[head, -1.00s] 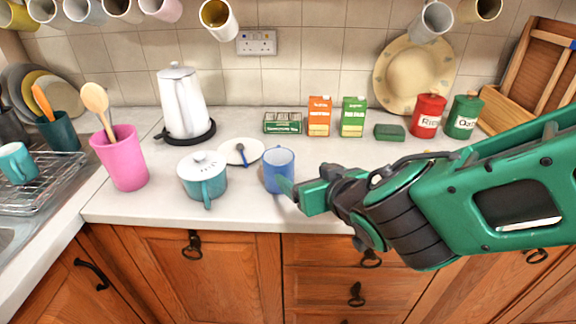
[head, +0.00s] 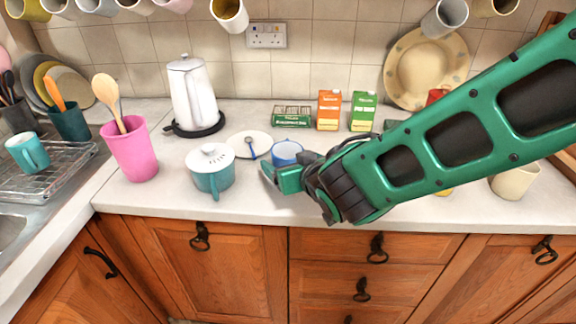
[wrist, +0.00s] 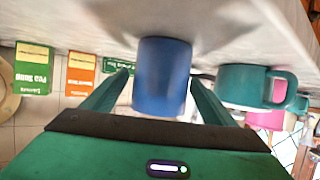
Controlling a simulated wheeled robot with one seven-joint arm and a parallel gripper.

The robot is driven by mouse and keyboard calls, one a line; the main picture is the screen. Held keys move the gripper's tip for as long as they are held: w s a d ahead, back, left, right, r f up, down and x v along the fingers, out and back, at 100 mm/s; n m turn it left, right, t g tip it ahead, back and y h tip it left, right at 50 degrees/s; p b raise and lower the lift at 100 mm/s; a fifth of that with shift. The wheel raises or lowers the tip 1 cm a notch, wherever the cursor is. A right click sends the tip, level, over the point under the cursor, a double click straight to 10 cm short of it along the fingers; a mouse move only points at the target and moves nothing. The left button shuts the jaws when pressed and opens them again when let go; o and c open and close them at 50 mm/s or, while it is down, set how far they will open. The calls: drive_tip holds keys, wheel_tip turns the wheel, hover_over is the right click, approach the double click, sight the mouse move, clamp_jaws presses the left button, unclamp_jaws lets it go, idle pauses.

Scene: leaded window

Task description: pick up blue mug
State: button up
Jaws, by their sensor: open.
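The blue mug (head: 287,152) stands upright on the counter, right of the teal pot. In the head view my gripper hides most of it and only its upper part shows. My gripper (head: 272,176) is at counter height, in front of the mug. In the wrist view, which is upside down, the blue mug (wrist: 162,78) sits between the two open green fingers of my gripper (wrist: 160,85). The fingers lie on either side of it with gaps showing. I cannot tell how deep the mug is between them.
The teal lidded pot (head: 210,170) stands close to the left, with a saucer and spoon (head: 250,145) behind. A pink utensil holder (head: 134,150) and white kettle (head: 192,93) are further left. Cartons (head: 329,110) stand behind; a cream mug (head: 514,181) is far right.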

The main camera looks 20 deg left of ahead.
sight(283, 146)
drive_tip(key=shift+w+a+f, duration=0.3)
drive_tip(key=shift+w+a, duration=0.1)
drive_tip(key=shift+w, duration=0.15)
drive_tip(key=shift+c, duration=0.5)
drive_tip(key=c, duration=1.3)
drive_tip(key=shift+o, duration=0.2)
drive_tip(key=shift+r, duration=0.1)
drive_tip(key=shift+r, duration=0.5)
drive_tip(key=r, duration=0.2)
drive_tip(key=s+r, duration=0.1)
drive_tip(key=shift+a+r, duration=0.25)
drive_tip(key=shift+r, duration=0.15)
drive_tip(key=s+a+r, duration=0.4)
drive_tip(key=s+r, duration=0.2)
drive_tip(key=s, duration=0.3)
drive_tip(key=shift+s+a, duration=0.25)
drive_tip(key=shift+s, duration=0.05)
